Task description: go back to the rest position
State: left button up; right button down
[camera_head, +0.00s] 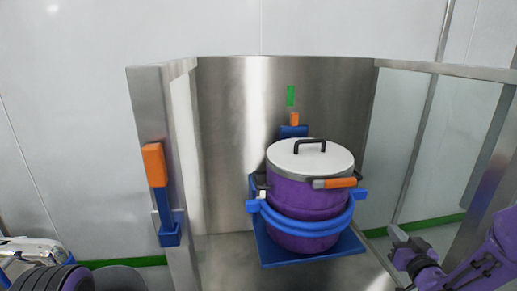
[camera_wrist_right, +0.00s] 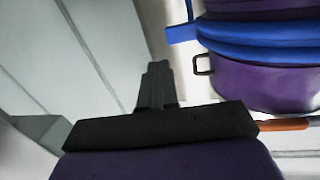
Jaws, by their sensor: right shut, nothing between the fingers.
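My right gripper (camera_head: 395,234) is at the lower right of the head view, to the right of the purple pot and apart from it. Its dark fingers (camera_wrist_right: 157,85) are together in the right wrist view, with nothing between them. The purple pot (camera_head: 290,201) stands upright with a white lid (camera_head: 310,158) and a black lid handle. A blue ring holder (camera_head: 305,228) goes around it. The pot (camera_wrist_right: 265,85) also shows at the upper right of the wrist view. I cannot make out my left gripper.
A steel enclosure (camera_head: 225,130) with a curved back surrounds the pot. A blue plate (camera_head: 312,256) lies under it. An orange-and-blue lever (camera_head: 154,165) is on the left post. An orange-handled latch (camera_head: 335,183) is on the pot's front. Grey-white panels (camera_head: 418,130) stand at right.

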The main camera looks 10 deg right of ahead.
jog(key=s+a+f+m+g+h+p, duration=0.1)
jog(key=s+a+f+m+g+p, duration=0.25)
jog(key=s+f, duration=0.4)
jog(key=s+a+f+m+g+h+p, duration=0.1)
jog(key=s+a+f+m+g+p, duration=0.2)
jog(key=s+f+g, duration=0.4)
jog(key=s+a+f+n+g+p, duration=0.1)
jog(key=s+a+f, duration=0.2)
jog(key=s, duration=0.5)
jog(key=s+a+f+n+g+y+p, duration=0.1)
jog(key=s+a+f, duration=0.3)
jog(key=s, duration=0.5)
jog(key=shift+s+f+g+p, duration=0.3)
jog(key=shift+f+g+p, duration=0.1)
jog(key=shift+g+p, duration=0.4)
jog(key=shift+d, duration=0.1)
